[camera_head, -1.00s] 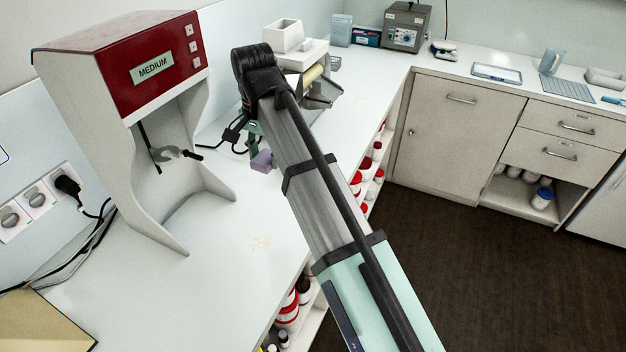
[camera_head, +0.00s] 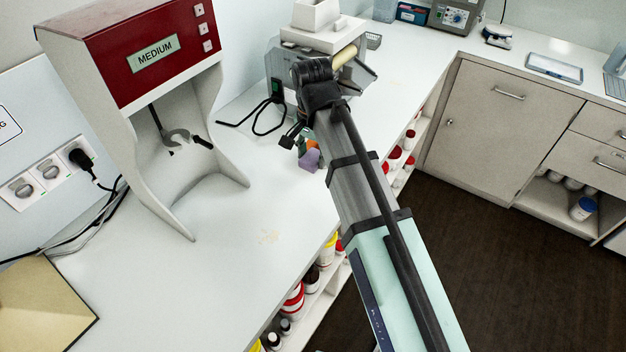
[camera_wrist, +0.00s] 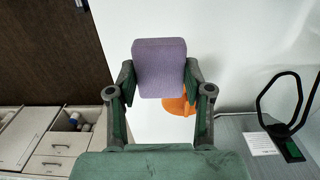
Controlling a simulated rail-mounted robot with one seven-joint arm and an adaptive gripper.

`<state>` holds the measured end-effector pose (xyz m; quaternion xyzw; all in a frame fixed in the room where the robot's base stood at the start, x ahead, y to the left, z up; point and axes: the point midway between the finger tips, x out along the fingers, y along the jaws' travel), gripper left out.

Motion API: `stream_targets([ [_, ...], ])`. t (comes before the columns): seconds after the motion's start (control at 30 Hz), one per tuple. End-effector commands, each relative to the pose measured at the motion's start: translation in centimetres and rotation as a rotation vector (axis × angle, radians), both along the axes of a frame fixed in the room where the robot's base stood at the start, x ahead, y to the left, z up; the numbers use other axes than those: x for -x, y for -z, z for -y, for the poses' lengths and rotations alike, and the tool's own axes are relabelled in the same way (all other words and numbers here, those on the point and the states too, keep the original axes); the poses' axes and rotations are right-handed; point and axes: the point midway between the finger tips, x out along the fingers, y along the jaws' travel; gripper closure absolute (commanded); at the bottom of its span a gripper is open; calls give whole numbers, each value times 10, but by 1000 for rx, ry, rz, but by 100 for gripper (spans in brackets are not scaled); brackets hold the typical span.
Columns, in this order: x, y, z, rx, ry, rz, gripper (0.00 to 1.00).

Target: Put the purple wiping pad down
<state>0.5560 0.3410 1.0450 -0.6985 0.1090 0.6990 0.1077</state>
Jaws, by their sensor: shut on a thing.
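The purple wiping pad (camera_head: 309,160) is held at the end of my arm, over the white counter (camera_head: 225,270) in the head view. In the wrist view the pad (camera_wrist: 160,68) sits between the two fingers of my gripper (camera_wrist: 158,80), which is shut on it. In the head view my gripper (camera_head: 302,140) is partly hidden by my arm. Whether the pad touches the counter cannot be told.
An orange thing (camera_wrist: 180,105) shows partly behind the pad. A red-topped machine marked MEDIUM (camera_head: 155,55) stands left, a white and grey machine (camera_head: 320,40) behind my gripper. A black cable (camera_head: 262,118) lies between them.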

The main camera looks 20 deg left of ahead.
Motion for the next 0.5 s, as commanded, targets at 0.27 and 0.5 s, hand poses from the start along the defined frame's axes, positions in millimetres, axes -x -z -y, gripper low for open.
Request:
stream_targets([
  [0.27, 1, 53, 1, 1, 0, -1, 87],
  [0.5, 0, 72, 0, 0, 0, 0, 87],
])
